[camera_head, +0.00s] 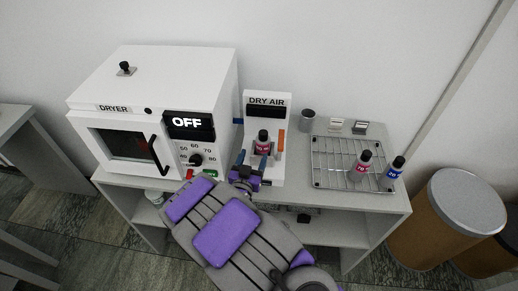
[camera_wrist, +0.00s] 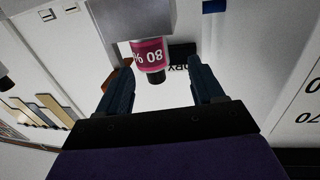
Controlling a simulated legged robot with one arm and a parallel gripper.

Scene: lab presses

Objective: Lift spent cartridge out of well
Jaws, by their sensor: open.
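A dark-capped, bottle-shaped cartridge (camera_head: 263,141) with a pink label stands upright in the white DRY AIR unit (camera_head: 267,101). My gripper (camera_head: 252,160) is in front of the unit, close to the cartridge. In the wrist view my gripper (camera_wrist: 160,76) is open, with the cap showing between its two dark blue fingers and gaps on both sides. I see no contact.
The white dryer (camera_head: 152,72), reading OFF, stands left of the unit. An orange upright piece (camera_head: 281,144) is just right of the cartridge. A wire rack (camera_head: 330,160), a pink-labelled bottle (camera_head: 360,165), a blue-labelled bottle (camera_head: 395,172) and a grey cup (camera_head: 308,120) are further right.

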